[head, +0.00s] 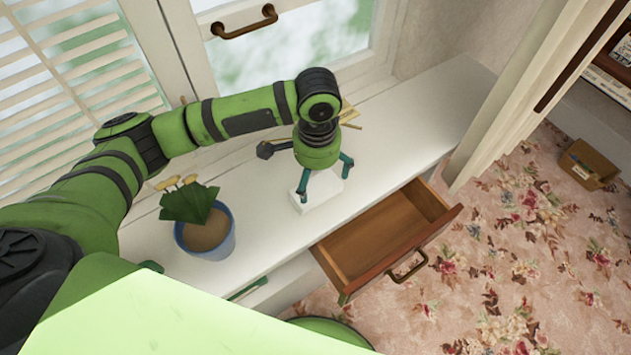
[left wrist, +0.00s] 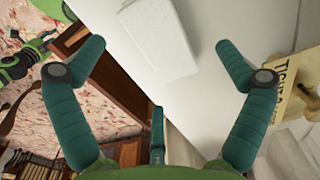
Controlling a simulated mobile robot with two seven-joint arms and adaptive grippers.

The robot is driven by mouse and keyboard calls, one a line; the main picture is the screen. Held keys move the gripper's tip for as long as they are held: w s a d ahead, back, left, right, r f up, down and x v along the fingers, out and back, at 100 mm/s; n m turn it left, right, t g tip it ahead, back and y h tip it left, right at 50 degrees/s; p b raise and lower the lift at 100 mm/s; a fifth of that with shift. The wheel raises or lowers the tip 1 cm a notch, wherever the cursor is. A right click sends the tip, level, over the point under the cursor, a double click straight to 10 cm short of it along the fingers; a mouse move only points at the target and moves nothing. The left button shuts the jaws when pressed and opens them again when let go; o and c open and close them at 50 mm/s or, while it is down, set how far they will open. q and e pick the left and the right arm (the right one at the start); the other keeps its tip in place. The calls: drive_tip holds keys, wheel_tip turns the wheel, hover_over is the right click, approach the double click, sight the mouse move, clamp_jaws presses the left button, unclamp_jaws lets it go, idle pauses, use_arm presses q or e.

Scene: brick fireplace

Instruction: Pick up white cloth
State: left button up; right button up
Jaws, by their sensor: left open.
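The white cloth (head: 318,194) looks like a flat, folded white block on the white counter below the window. It also shows at the top middle of the left wrist view (left wrist: 158,38), its far end cut off by the frame edge. My left gripper (head: 325,184) is just above the cloth, pointing down with its fingers spread. In the left wrist view the open fingers (left wrist: 158,60) show on either side of the cloth, with nothing held between them. Whether a fingertip touches the cloth is unclear. My right gripper cannot be made out in the head view.
A blue pot (head: 207,240) with a leafy plant stands left of the cloth. An open, empty wooden drawer (head: 385,238) juts out below the counter. The counter (head: 430,115) is clear to the right.

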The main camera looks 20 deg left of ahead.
sight(320, 192)
use_arm(q)
drive_tip(key=f, duration=0.4)
drive_tip(key=f+p, duration=0.1)
drive_tip(key=f, duration=0.1)
drive_tip(key=shift+s+d, duration=0.2)
drive_tip(key=shift+d, duration=0.2)
drive_tip(key=c, duration=1)
drive_tip(key=shift+c, duration=0.2)
